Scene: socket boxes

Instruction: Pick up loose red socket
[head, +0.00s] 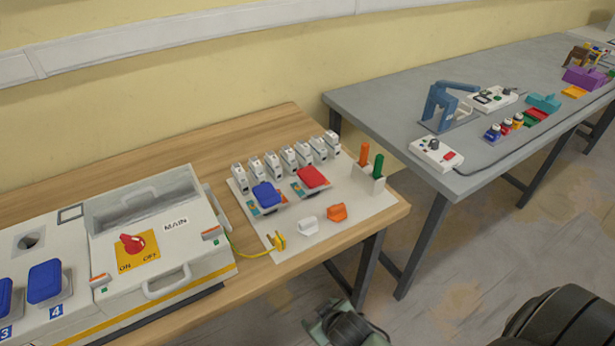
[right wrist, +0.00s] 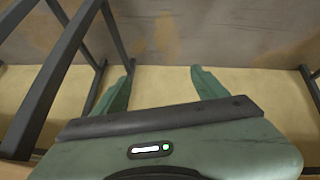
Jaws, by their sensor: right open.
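The loose red socket (head: 312,177) sits on the white board on the wooden table, on a small grey and red base, to the right of a similar blue socket (head: 266,194). My right gripper shows at the bottom of the head view (head: 345,324), below and in front of the wooden table, well apart from the red socket. In the right wrist view its two green fingers (right wrist: 157,84) are spread apart with nothing between them. The red socket is not in the right wrist view. My left gripper is not in view.
The white board (head: 340,221) also holds a row of grey breakers (head: 288,157), a white plug (head: 308,225), an orange plug (head: 337,212) and a holder with orange and green handles (head: 368,178). A white MAIN switch box (head: 160,240) stands left. Dark table legs (head: 368,268) are near my right gripper.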

